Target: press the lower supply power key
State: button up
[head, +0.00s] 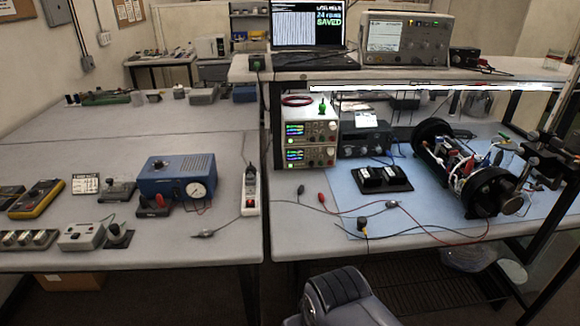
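Two bench power supplies are stacked under the shelf at the left end of the right bench. The upper supply (318,131) and the lower supply (318,157) both have lit coloured displays facing me. A small greenish spot shows at the lower left of the lower supply's front. The power key itself is too small to tell apart from the other controls. Nothing stands directly in front of the lower supply's face. My gripper does not show in the head view.
A black twin-block unit (383,180), loose leads and an opened cylinder (465,170) with wiring lie on the blue mat (345,205). A white power strip (251,191) lies on the left bench.

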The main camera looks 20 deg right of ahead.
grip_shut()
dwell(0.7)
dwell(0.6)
